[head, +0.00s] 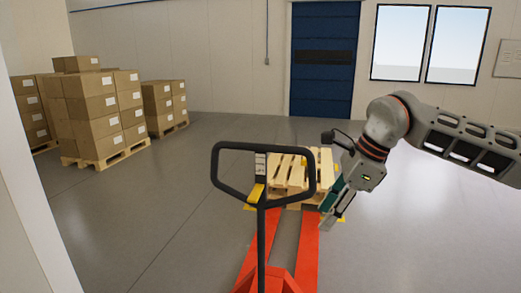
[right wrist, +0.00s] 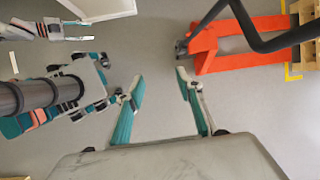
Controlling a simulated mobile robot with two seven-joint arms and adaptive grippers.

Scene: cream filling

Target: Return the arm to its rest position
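My right arm comes in from the right in the head view, bent downward. Its gripper (head: 328,211) hangs in the air to the right of the pallet jack's handle (head: 214,165), with the pallet and forks behind it in the picture. In the right wrist view the right gripper (right wrist: 160,77) has its two teal-lined fingers spread wide. Nothing is between them except grey floor seen below.
The pallet jack's red forks (head: 306,250) reach toward a wooden pallet (head: 325,168); its red body also shows in the right wrist view (right wrist: 235,45). Stacked cartons (head: 95,105) stand on pallets at the left. A blue door (head: 325,80) is behind. Open floor lies at the right.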

